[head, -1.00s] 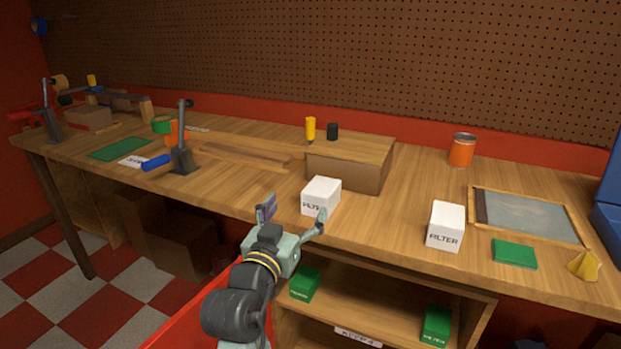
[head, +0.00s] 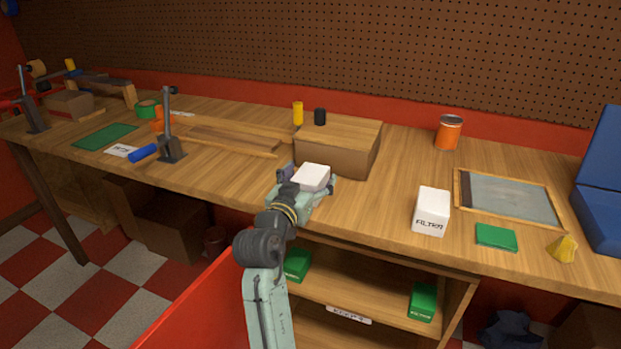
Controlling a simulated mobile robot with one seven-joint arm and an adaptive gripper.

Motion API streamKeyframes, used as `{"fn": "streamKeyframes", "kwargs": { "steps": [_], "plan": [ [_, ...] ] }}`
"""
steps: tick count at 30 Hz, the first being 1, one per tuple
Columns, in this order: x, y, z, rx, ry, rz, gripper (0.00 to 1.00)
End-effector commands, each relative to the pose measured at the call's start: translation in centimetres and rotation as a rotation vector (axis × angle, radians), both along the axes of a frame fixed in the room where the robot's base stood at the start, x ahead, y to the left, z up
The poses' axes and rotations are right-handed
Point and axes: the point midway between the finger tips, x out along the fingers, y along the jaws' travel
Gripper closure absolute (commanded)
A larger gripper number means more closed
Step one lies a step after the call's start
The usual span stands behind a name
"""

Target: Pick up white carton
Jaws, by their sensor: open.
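A white carton (head: 313,177) stands on the workbench near its front edge, just in front of a wooden block. My gripper (head: 308,184) is open around it, one finger on its left side and the other on its right. The gripper hides the carton's lower front, and I cannot tell whether the fingers touch it. A second white carton (head: 431,211), marked FILTER, stands upright further right on the bench, clear of the gripper.
The wooden block (head: 345,158) is close behind the gripper. A framed screen (head: 510,198), green box (head: 496,237) and yellow piece (head: 562,248) lie at right. An orange can (head: 448,132) stands behind. A shelf with green boxes (head: 422,301) is below the bench.

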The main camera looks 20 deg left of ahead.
Motion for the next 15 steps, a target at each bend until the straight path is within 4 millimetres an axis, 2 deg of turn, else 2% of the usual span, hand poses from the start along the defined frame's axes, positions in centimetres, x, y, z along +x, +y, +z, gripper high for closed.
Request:
{"fn": "streamKeyframes", "kwargs": {
  "steps": [3,9,15],
  "plan": [
    [0.67,-0.04,-0.02,0.001,0.000,0.001,0.22],
    [0.67,-0.02,-0.08,0.000,0.000,0.001,0.22],
    [0.65,-0.01,-0.07,0.000,0.000,0.001,0.35]
  ]
}}
